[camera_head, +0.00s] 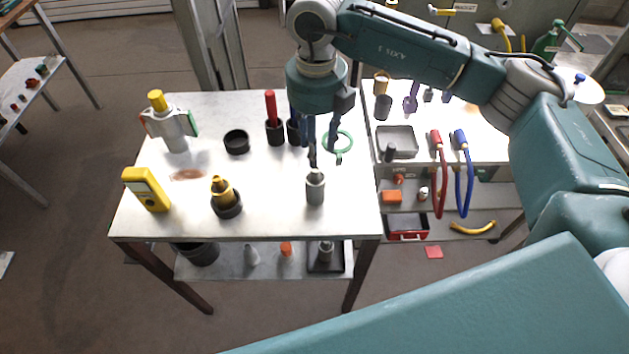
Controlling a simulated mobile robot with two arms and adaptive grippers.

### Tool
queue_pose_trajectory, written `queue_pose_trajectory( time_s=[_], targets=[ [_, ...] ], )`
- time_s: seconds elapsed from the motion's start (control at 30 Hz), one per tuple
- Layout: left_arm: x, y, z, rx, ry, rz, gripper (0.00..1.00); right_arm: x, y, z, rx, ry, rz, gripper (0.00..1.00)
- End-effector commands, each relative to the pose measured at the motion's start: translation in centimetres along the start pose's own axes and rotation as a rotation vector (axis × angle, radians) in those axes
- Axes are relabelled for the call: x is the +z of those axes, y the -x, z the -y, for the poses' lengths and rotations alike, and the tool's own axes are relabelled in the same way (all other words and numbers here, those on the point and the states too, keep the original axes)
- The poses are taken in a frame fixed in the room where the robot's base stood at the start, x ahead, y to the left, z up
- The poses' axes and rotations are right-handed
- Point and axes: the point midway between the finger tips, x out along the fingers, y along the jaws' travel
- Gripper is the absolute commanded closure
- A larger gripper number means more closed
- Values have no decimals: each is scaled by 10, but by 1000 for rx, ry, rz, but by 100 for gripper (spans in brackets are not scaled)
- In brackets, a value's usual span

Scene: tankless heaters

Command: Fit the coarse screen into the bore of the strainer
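My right gripper (325,158) points down over the right part of the metal table. Its two dark fingers look apart, with nothing seen between them. Just below the fingertips stands a grey cylinder (315,188) with a narrower top, upright near the front edge; whether a finger touches it I cannot tell. A brass-coloured stepped piece (222,190) stands in a dark round holder (228,207) at front centre. A grey body with a yellow cap (175,128) stands at the back left. I cannot tell for certain which is the strainer or the coarse screen. My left gripper is out of view.
A yellow meter (147,189) stands at the table's left front. A black ring (237,141), a red-handled tool (271,110) in a dark holder and a green ring (338,141) are farther back. A second bench with a grey tray (397,155) adjoins on the right.

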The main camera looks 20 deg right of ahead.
Motion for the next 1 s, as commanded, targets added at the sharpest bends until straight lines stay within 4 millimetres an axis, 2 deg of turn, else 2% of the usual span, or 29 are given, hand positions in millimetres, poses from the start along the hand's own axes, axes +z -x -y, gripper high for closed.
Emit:
queue_pose_trajectory(
  time_s=[0.03,0.1,0.17,0.27,0.4,0.5,0.63,0.83,1.0],
  targets=[
    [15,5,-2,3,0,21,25,-1,-5,0,-1,-1,-3,62],
    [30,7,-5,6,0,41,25,-1,-12,0,1,0,-2,62],
    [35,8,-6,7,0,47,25,0,-15,0,1,0,-1,62],
    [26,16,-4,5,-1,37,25,-2,-22,0,1,0,-3,62],
    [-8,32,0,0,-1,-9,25,-5,-42,-1,1,1,-5,62],
    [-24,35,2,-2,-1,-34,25,-4,-58,-2,2,1,-3,62],
    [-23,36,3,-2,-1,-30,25,-4,-67,-2,2,2,-1,62],
    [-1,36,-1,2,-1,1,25,-3,-69,-2,3,2,0,62],
    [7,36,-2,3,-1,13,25,-3,-68,-2,3,2,0,96]
  ],
)
